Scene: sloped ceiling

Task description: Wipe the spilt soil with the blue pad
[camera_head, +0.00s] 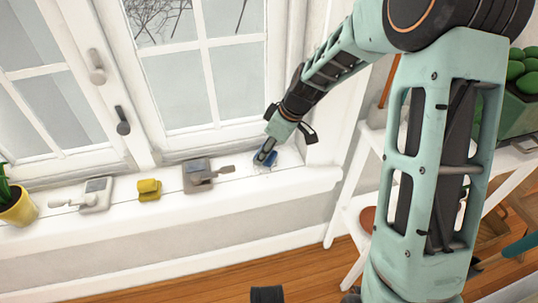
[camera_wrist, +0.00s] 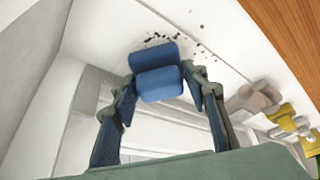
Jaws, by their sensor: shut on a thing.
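The blue pad (camera_wrist: 158,83) is between the fingers of my gripper (camera_wrist: 160,95) in the wrist view. My gripper is shut on it. In the head view my gripper (camera_head: 264,158) reaches down to the right end of the white window sill, with the blue pad (camera_head: 270,161) partly hidden at its fingertips. The spilt soil (camera_wrist: 200,54) shows as dark crumbs on the white sill just beyond the pad in the wrist view. Some of it lies right at the pad's far edge. I cannot tell whether the pad touches the sill.
On the sill (camera_head: 235,193), left of my gripper, are a grey-brown handled object (camera_head: 198,176), a yellow block (camera_head: 149,190), a pale handled object (camera_head: 96,195) and a yellow plant pot (camera_head: 20,209). The window frame stands behind. A white shelf (camera_head: 352,212) is at the right.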

